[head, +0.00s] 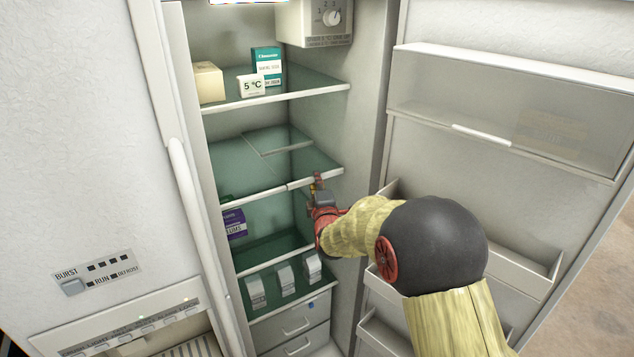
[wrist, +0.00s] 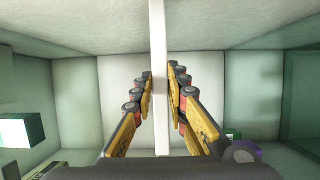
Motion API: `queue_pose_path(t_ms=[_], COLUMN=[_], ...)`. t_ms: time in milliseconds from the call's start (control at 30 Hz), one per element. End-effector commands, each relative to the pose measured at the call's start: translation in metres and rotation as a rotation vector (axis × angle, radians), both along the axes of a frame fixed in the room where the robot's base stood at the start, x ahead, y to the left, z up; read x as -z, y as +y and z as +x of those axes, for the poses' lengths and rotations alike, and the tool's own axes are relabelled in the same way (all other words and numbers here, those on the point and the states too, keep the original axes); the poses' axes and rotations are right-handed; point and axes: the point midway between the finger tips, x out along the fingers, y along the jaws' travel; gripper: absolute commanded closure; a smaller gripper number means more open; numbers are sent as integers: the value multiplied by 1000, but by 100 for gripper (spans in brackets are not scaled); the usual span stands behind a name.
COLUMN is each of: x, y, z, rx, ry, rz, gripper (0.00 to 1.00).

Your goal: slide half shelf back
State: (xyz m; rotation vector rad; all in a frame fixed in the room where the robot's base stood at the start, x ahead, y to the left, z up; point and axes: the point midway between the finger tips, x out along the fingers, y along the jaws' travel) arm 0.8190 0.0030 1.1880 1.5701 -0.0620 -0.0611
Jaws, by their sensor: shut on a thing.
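The split glass shelf with white rims is at the middle level of the open fridge. My gripper (head: 318,182) is at the front rim of its right part, the half shelf (head: 333,171). A joint in the front rim shows just left of my gripper. In the wrist view, the half shelf's white rim (wrist: 159,40) runs upright between the two fingers of my gripper (wrist: 160,82). The gripper is shut on this rim. The fingers hide part of the rim in the head view.
A purple box (head: 234,223) and several small packets stand below. The open door (head: 500,130) with bins is on the right, close to my arm.

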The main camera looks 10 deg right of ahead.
Motion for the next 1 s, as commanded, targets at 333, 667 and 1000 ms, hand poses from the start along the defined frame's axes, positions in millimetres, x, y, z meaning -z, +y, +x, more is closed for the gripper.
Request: queue_pose_path(t_ms=[333, 667, 1000], x=[1, 2, 3], y=[0, 4, 24], z=[0, 14, 75], rx=[0, 0, 0], ry=[2, 1, 3], rz=[-1, 0, -1], gripper=[100, 100, 100])
